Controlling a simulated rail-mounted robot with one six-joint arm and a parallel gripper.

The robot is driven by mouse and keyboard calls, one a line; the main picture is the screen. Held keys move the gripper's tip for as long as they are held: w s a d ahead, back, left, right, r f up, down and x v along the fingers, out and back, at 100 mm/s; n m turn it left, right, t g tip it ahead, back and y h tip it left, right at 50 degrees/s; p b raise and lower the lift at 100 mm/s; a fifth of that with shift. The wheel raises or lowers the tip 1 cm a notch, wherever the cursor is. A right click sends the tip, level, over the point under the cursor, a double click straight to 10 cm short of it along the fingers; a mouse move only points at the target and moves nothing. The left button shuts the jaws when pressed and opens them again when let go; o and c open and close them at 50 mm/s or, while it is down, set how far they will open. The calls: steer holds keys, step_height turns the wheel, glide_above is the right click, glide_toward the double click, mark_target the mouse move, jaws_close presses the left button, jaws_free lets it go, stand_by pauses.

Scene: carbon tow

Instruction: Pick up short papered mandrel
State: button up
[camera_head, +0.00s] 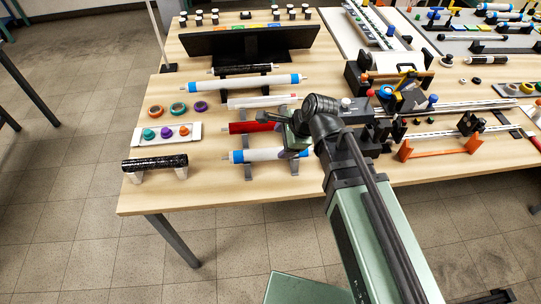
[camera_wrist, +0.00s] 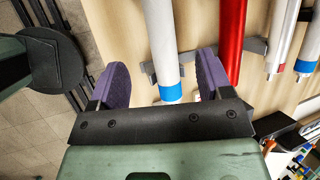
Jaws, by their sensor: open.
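The short papered mandrel (camera_head: 262,155), white with blue bands at its ends, lies on dark stands near the front of the table. My gripper (camera_head: 296,137) is over its right part and hides some of it in the head view. In the wrist view my gripper (camera_wrist: 164,80) is open, with a purple pad on each side. The white mandrel (camera_wrist: 160,40) with its blue end band shows between the pads, with a gap on both sides. I cannot tell how far above the mandrel the pads are.
A red mandrel (camera_head: 252,127) lies just behind, also seen in the wrist view (camera_wrist: 231,40). Behind it are a thin white rod (camera_head: 260,101) and a longer blue-ended mandrel (camera_head: 250,83). A black roll (camera_head: 155,163) lies at the front left. Tools crowd the right.

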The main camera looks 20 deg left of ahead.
mark_target(270, 152)
steer(key=b+x, duration=0.2)
steer(key=x, duration=0.2)
steer(key=shift+f+b, duration=0.25)
steer(key=shift+b, duration=0.05)
steer(key=b+x, duration=0.4)
steer(key=x, duration=0.1)
steer(key=shift+a+f+b, duration=0.1)
steer(key=shift+a+b, duration=0.05)
steer(key=shift+b, duration=0.15)
steer(key=shift+s+r, duration=0.1)
steer(key=shift+r, duration=0.15)
steer(key=c, duration=1.2)
